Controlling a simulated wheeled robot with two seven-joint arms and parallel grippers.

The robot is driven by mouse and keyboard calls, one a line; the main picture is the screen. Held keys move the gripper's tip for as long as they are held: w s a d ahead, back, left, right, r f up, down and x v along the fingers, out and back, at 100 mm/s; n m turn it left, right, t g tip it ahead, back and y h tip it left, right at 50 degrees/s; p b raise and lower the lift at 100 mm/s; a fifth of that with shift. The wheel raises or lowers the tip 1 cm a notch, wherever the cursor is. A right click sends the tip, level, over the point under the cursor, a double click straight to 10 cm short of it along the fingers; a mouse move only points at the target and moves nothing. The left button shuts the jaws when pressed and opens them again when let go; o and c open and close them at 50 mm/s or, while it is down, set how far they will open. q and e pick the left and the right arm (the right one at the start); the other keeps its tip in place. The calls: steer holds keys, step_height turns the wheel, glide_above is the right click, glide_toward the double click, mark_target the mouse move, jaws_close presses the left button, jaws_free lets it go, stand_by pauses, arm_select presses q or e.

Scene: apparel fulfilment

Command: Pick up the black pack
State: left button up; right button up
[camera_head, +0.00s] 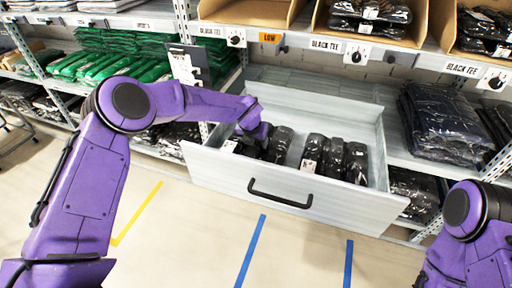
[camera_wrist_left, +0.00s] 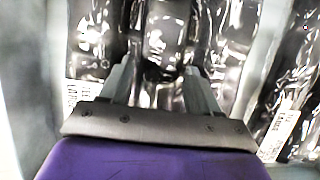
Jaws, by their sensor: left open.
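Black plastic-wrapped packs lie in the pulled-out grey drawer (camera_head: 225,178), in a left group (camera_head: 280,143) and a right group (camera_head: 335,158). My left arm reaches over the drawer's left side, its gripper low at the left group. In the left wrist view my left gripper (camera_wrist_left: 157,78) is open, its two fingers pointing at a shiny black pack (camera_wrist_left: 166,35) lying between them. I cannot tell whether the fingers touch it. White labels show on several packs. My right arm shows at the lower right, but its gripper is out of view.
The drawer front has a black handle (camera_head: 280,194). Shelves around it hold green packs (camera_head: 110,52), dark packs (camera_head: 442,122) and cardboard bins (camera_head: 420,28). A small sign (camera_head: 188,66) stands near my left forearm. The floor in front is clear, with yellow and blue lines.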

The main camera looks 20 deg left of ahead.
arm_select(q)
steer(key=shift+w+f, duration=0.25)
steer(key=shift+f, duration=0.2)
steer(key=c, duration=0.9)
